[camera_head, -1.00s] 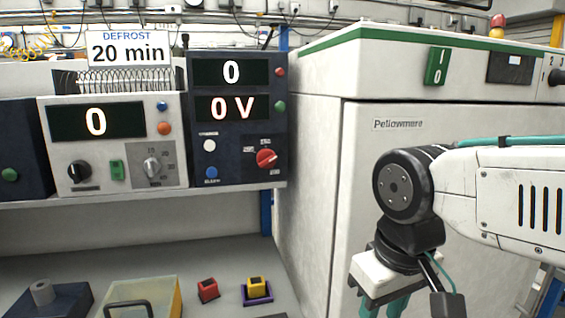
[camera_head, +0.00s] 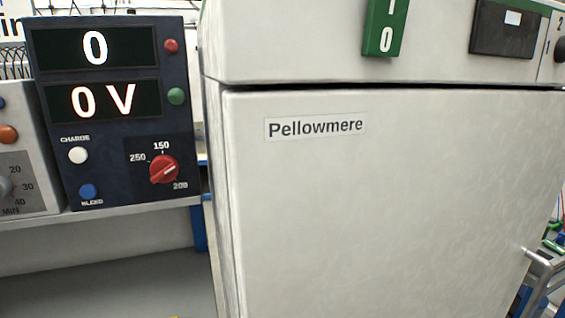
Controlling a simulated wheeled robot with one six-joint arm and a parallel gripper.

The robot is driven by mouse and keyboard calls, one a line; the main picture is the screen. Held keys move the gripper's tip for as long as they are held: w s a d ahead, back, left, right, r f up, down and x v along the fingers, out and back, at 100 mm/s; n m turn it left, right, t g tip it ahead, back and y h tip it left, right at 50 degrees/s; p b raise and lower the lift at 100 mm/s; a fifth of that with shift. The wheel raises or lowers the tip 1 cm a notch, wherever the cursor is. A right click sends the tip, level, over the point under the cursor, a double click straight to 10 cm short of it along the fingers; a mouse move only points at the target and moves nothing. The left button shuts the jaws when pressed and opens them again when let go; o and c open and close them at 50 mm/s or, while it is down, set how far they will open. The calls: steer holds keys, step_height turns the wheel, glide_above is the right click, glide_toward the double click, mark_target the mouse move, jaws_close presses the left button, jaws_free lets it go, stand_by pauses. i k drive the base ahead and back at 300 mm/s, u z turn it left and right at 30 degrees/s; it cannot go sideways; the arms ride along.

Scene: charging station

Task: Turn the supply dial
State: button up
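The supply dial is a red knob (camera_head: 164,170) on the lower right of the dark blue supply unit (camera_head: 118,116). A pale line on the knob runs diagonally; which end is the pointer I cannot tell. Labels 250, 150 and 200 surround the knob. The upper display (camera_head: 95,47) reads 0 and the lower display (camera_head: 104,101) reads 0 V. A white CHARGE button (camera_head: 78,155) and a blue BLEED button (camera_head: 88,191) are left of the knob. My gripper is out of view, and nothing touches the knob.
A large white Pellowmere cabinet (camera_head: 380,210) stands close on the right, with a green switch (camera_head: 384,27) above. Another unit with a grey timer dial (camera_head: 4,187) is cut off at left. The shelf edge (camera_head: 100,214) runs below the units. A metal rail (camera_head: 540,270) shows at lower right.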

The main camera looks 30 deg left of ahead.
mark_target(164, 168)
steer(key=z, duration=0.35)
steer(key=k, duration=0.6)
steer(key=u, duration=1.3)
